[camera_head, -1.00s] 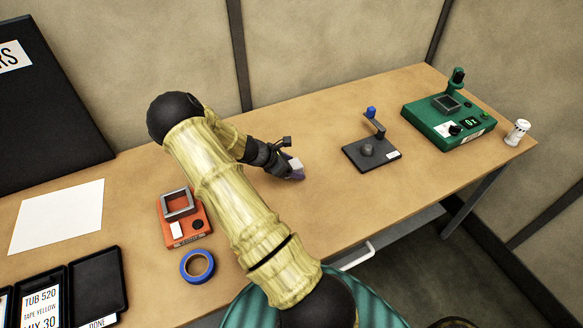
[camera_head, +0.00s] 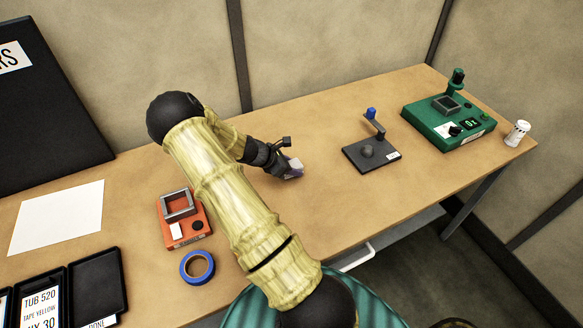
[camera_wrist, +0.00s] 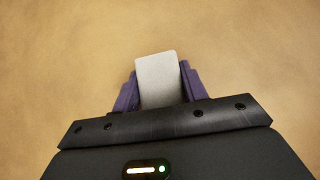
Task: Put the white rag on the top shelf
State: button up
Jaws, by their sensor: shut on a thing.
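The white rag (camera_wrist: 158,80) shows in the wrist view as a pale, flat rectangle with rounded corners, between the purple fingers of my gripper (camera_wrist: 157,88). My gripper is shut on it. In the head view my gripper (camera_head: 293,169) is over the middle of the workbench, and the rag's pale end shows at its tip. Whether the rag touches the tabletop is hard to tell. No top shelf can be made out in these views.
The wooden workbench (camera_head: 265,205) carries an orange device (camera_head: 186,228) and blue tape roll (camera_head: 197,267) at left. A dark stand (camera_head: 371,154), green device (camera_head: 448,124) and white bottle (camera_head: 517,133) are at right. Bare wood surrounds my gripper. Black trays (camera_head: 97,283) lie front left.

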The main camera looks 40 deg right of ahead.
aim_at(292, 165)
notch_tip(292, 165, up, 10)
jog(key=shift+f+b, duration=0.15)
jog(key=shift+b, duration=0.4)
dwell(0.4)
